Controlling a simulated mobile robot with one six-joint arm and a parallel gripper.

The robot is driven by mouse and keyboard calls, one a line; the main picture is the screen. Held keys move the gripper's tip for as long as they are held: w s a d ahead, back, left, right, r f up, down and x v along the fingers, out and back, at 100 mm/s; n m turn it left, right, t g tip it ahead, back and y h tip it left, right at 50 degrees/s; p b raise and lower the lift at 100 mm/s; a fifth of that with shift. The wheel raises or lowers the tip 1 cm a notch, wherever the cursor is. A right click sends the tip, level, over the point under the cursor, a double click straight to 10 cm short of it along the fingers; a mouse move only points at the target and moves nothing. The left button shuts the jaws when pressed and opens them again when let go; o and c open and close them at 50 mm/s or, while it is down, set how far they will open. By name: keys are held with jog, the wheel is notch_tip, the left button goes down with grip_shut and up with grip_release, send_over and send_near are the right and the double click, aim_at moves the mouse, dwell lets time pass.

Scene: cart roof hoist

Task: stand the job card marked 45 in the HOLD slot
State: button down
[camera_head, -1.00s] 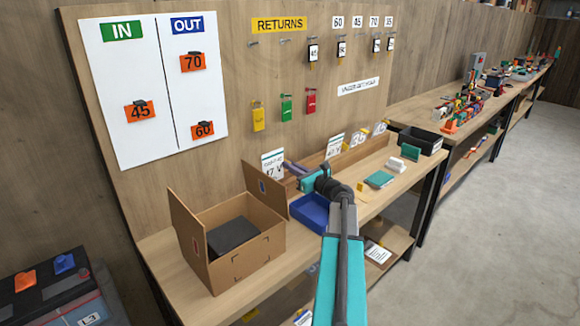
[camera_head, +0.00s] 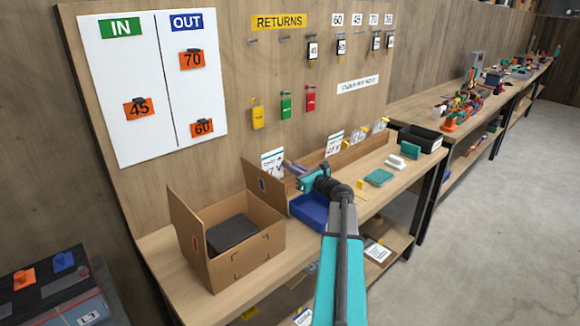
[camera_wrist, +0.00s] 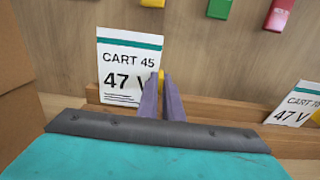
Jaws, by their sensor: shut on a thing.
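The job card (camera_wrist: 118,62), white with a teal stripe and reading CART 45 and 47 V, stands upright at the left end of the wooden card rack (camera_wrist: 215,118). It also shows in the head view (camera_head: 271,158). My gripper (camera_wrist: 160,80) is shut at the card's right edge, where a bit of yellow shows between the fingertips. In the head view my gripper (camera_head: 290,167) reaches the card from the right. The card's foot meets the rack's rail; I cannot tell whether it sits in a slot. No HOLD label is legible.
Another white card (camera_wrist: 298,103) leans in the rack to the right. An open cardboard box (camera_head: 240,262) stands left of the rack, close to the card. A blue bin (camera_head: 308,212) lies in front. Keys and padlocks hang on the wall above. The bench's right front is partly clear.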

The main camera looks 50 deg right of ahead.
jog(key=shift+f+b, duration=0.65)
jog(key=shift+f, duration=0.55)
jog(key=c, duration=1.4)
grip_release()
jog(key=shift+o, duration=0.2)
jog(key=shift+s, duration=0.15)
jog(key=s, duration=0.6)
jog(key=shift+s+a, duration=0.2)
jog(key=shift+s, duration=0.2)
jog(key=shift+s, duration=0.1)
jog(key=s+b, duration=0.2)
jog(key=s, duration=1.1)
jog(key=shift+s+a+f, duration=0.15)
jog(key=shift+s+a, duration=0.1)
jog(key=shift+a, duration=0.2)
